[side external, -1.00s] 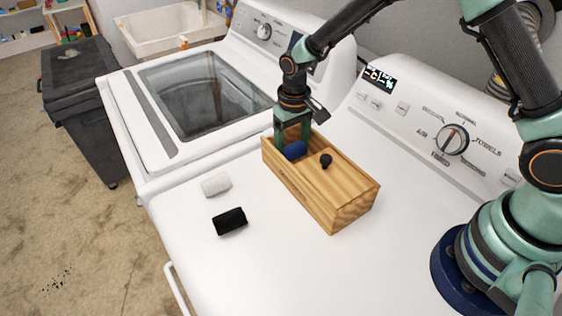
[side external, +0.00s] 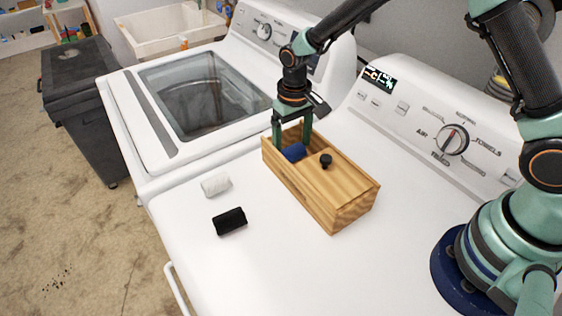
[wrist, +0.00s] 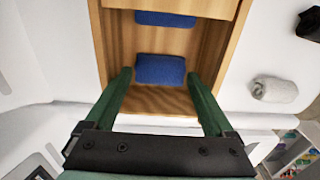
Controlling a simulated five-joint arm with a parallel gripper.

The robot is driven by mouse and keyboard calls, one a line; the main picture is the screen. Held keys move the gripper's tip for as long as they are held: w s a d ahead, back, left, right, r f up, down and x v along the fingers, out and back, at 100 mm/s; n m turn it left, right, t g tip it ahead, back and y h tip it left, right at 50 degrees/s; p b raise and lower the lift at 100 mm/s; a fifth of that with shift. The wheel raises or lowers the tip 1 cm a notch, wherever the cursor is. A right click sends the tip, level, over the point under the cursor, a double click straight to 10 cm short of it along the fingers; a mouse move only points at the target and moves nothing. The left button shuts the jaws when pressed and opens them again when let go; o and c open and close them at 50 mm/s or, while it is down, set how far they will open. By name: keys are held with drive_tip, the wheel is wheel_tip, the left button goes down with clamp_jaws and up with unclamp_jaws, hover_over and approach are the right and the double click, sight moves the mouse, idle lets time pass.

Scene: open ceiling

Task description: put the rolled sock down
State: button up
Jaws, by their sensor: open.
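A blue rolled sock (side external: 294,152) lies in the open end of the wooden box (side external: 335,213). In the wrist view the blue sock (wrist: 160,69) rests on the box floor, between and just beyond my fingertips. My gripper (side external: 292,146) is open above that end of the box, fingers pointing down, one toward each side. My gripper in the wrist view (wrist: 158,76) holds nothing. A second blue shape (wrist: 165,18) shows farther along the box, partly hidden by the lid edge.
A white roll (side external: 216,184) and a black roll (side external: 229,221) lie left of the box on the white machine top (side external: 275,270). The front of the top is clear.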

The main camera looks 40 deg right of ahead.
sight(293, 146)
drive_tip(key=s+d+r+t, duration=0.1)
drive_tip(key=s+d+r, duration=0.2)
drive_tip(key=r, duration=0.6)
drive_tip(key=s+d+r+t, duration=0.1)
drive_tip(key=s+d+r, duration=0.15)
drive_tip(key=r, duration=0.75)
drive_tip(key=s+d+r+t, duration=0.2)
drive_tip(key=s+d, duration=0.3)
drive_tip(key=s, duration=0.5)
drive_tip(key=shift+s+r+t, duration=0.15)
drive_tip(key=shift+r+t, duration=0.15)
drive_tip(key=shift+t, duration=0.5)
